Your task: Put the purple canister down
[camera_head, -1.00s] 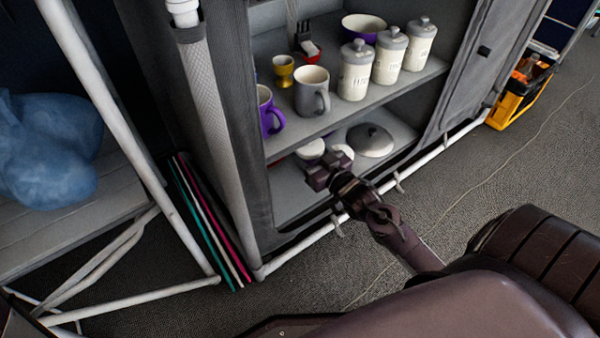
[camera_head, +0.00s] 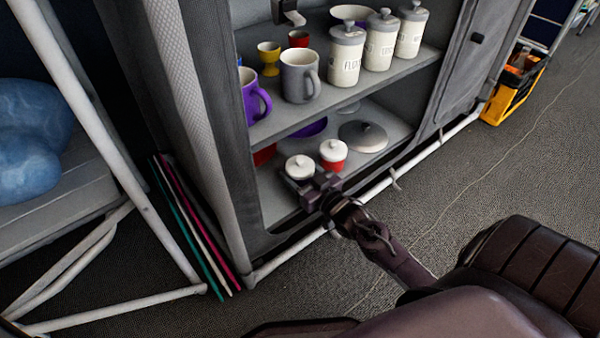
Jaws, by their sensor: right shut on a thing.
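My right gripper (camera_head: 311,184) reaches into the lower shelf of the cabinet, low over its front part. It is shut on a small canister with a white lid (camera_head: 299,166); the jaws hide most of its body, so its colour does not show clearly. A red canister with a white lid (camera_head: 333,154) stands close beside it, to the right and a little behind. Whether the held canister's base touches the shelf is hidden. My left gripper is not in view.
The lower shelf (camera_head: 277,205) also holds a grey lid (camera_head: 362,136) and a purple bowl (camera_head: 311,128). The upper shelf above carries a purple mug (camera_head: 254,97), a grey mug (camera_head: 299,76) and several white jars. A white frame tube (camera_head: 408,172) runs along the cabinet's front bottom.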

